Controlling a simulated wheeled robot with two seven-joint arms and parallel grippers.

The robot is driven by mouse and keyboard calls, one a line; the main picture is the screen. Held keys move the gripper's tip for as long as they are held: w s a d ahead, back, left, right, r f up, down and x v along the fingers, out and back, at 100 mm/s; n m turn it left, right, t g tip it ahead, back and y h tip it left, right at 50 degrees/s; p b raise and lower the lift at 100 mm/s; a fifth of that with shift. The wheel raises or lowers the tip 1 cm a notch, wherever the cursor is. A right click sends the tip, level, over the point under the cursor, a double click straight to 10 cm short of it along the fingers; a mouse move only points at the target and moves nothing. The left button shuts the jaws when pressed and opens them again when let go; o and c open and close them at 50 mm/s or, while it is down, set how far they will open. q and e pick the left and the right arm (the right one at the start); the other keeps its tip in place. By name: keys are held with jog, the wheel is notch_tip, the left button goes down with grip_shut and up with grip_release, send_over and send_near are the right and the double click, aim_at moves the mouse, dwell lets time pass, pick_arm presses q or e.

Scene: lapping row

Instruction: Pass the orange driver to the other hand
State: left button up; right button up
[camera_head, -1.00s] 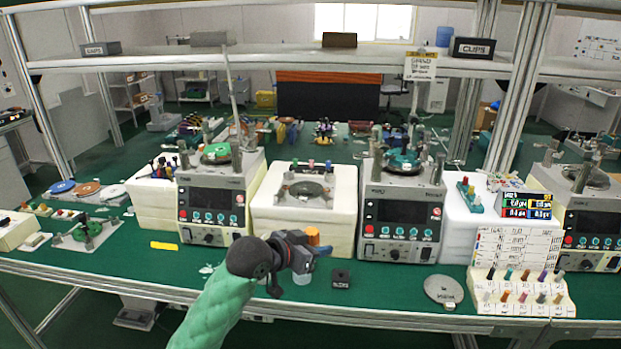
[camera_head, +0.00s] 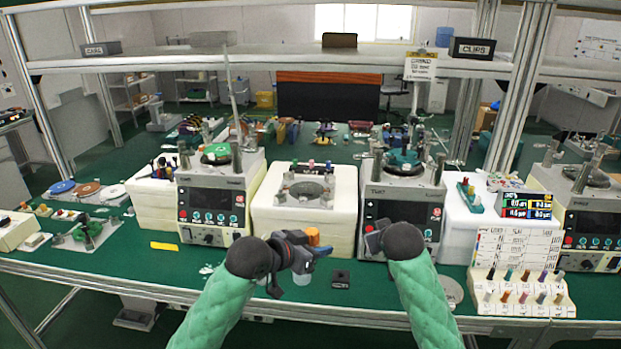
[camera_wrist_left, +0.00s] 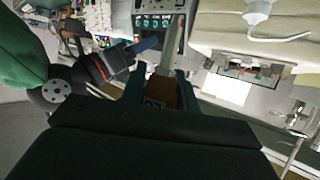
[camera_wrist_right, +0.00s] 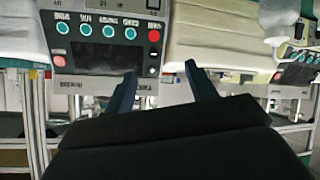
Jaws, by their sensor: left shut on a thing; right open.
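My left gripper (camera_head: 306,252) is above the front part of the green bench in the head view, shut on the orange driver (camera_head: 313,236). The driver's orange part shows just above the jaws. In the left wrist view the driver (camera_wrist_left: 162,95) sits between the blue fingers, with a pale shaft running on beyond them. My right gripper (camera_head: 372,238) is a short way to the right of the left one, apart from the driver. In the right wrist view its two fingers (camera_wrist_right: 162,85) are spread with nothing between them. The right gripper (camera_wrist_left: 118,62) also shows in the left wrist view.
A small black block (camera_head: 341,279) lies on the bench between my arms. Behind are a white stand (camera_head: 262,212) and grey control machines (camera_head: 212,205). A white rack of coloured pegs (camera_head: 520,290) stands at right.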

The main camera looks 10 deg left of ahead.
jog(key=w+a+r+n+t+y, duration=0.15)
jog(key=a+r, duration=0.35)
jog(key=r, duration=0.8)
jog(key=w+a+r+n+t+y, duration=0.1)
jog(key=w+a+r+n, duration=0.3)
jog(key=r, duration=0.9)
jog(key=s+a+r+n+g+y, duration=0.1)
jog(key=s+a+r+n, duration=0.25)
jog(key=a+r, duration=0.35)
jog(key=s+a+r+n+y, duration=0.15)
jog(key=s+a+r, duration=0.25)
jog(key=r, duration=0.5)
jog(key=n+g+h, duration=0.7)
jog(key=n+g, duration=0.5)
jog(key=g, duration=0.1)
send_over(311, 232)
notch_tip(311, 232, down, 19)
notch_tip(311, 232, down, 12)
